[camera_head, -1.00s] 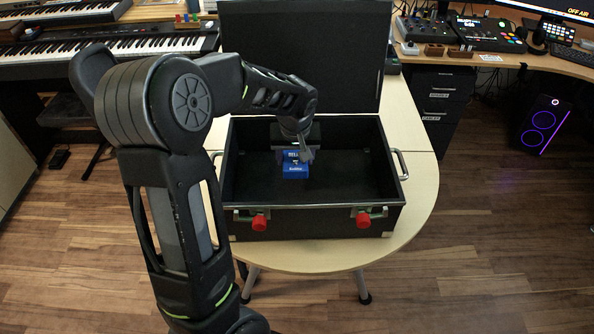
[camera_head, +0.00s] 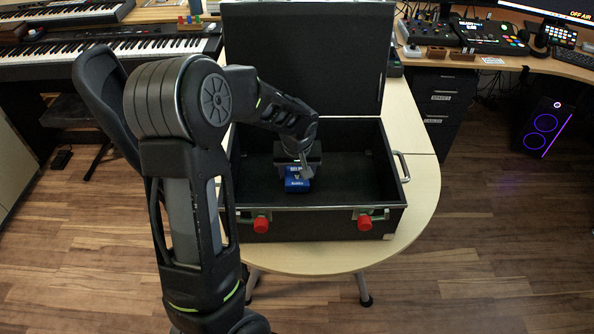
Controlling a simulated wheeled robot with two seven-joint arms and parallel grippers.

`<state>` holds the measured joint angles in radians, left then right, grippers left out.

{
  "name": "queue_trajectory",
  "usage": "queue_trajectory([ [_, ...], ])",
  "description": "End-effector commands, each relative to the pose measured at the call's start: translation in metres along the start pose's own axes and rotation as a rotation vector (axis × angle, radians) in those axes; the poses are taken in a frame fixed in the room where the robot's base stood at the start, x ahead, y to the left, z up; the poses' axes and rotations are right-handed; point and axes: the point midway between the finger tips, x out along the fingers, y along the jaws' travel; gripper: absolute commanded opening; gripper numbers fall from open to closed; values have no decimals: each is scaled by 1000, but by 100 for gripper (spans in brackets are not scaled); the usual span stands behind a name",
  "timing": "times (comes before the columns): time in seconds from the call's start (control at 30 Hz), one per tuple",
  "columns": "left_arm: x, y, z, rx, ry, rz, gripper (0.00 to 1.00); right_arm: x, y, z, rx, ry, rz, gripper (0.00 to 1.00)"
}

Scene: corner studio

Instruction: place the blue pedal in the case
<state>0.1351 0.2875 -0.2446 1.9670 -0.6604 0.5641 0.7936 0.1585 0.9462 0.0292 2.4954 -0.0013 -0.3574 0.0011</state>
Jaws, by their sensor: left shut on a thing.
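The blue pedal (camera_head: 298,185) shows inside the outline of the open black case (camera_head: 310,224), left of its middle and near the front wall. My left gripper (camera_head: 304,168) points down into the case and is shut on the pedal from above. The gripper hides part of the pedal. I cannot tell whether the pedal touches the case floor or hangs just above it. The lid (camera_head: 305,60) stands open at the back. My right gripper is out of view.
The case stands on a pale round-ended table (camera_head: 424,205). Two red knobs (camera_head: 261,225) are on the case front, and a handle (camera_head: 402,166) is on its right side. The right half of the case floor is bare. Keyboards (camera_head: 120,47) stand at the back left.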

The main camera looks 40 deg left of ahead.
Motion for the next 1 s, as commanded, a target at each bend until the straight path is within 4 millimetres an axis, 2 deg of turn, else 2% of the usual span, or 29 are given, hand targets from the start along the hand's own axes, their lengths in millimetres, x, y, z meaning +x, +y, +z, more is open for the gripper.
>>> queue_trajectory([
  [0.07, 2, 0, 0, 0, 2, 1, 2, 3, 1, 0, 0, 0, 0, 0],
  [0.1, 3, 0, 1, 0, 0, 0, 59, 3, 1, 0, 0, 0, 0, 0],
  [0.3, 2, 0, 0, 0, 0, 0, 75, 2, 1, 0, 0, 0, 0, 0],
  [0.37, 2, 0, 0, 0, 0, 0, 80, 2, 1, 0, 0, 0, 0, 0],
  [0.77, -4, 0, -1, 0, 1, 1, 80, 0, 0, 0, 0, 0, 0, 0],
  [0.87, -15, 1, -1, 1, 3, 2, 80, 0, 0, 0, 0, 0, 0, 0],
  [1.0, -40, 1, -2, -1, 4, 3, 80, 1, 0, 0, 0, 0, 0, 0],
])
